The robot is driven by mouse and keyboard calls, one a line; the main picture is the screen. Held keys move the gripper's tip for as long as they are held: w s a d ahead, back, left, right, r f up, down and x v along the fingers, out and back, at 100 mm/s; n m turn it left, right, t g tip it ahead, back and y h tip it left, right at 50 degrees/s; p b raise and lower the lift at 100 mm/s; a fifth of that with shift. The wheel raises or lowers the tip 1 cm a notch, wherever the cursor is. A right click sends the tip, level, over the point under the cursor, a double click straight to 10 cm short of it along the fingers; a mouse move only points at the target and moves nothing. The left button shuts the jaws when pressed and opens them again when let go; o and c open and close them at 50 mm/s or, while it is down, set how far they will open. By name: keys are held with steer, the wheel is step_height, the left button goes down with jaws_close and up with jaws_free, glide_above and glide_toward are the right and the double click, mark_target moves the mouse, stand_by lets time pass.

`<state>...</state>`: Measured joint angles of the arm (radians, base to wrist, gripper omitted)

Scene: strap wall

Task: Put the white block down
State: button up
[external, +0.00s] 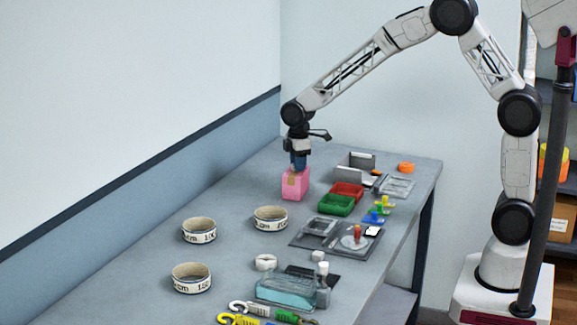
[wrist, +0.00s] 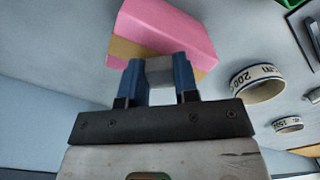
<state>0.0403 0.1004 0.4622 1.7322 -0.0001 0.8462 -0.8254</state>
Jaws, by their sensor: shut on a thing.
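My gripper (external: 299,162) is at the far end of the table, just above or in front of a pink box (external: 295,187). In the wrist view my gripper's two blue fingers (wrist: 159,82) are shut on a small white block (wrist: 160,70), which looks greyish there. The pink box with a tan band (wrist: 168,30) lies just beyond the fingertips. I cannot tell whether the white block touches the box. The held block is not clearly visible in the external view.
Right of the box are a red tray (external: 347,190) and a green tray (external: 336,205). Several printed strap rings (external: 271,218) stand on the left half. A clear bluish container (external: 286,290) is at the front. The table left of the box is clear.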

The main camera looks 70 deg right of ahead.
steer(key=shift+f, duration=0.15)
steer(key=o, duration=0.9)
steer(key=shift+r, duration=0.2)
step_height(320, 180, up, 12)
stand_by(0.3)
stand_by(0.4)
steer(key=shift+s, duration=0.1)
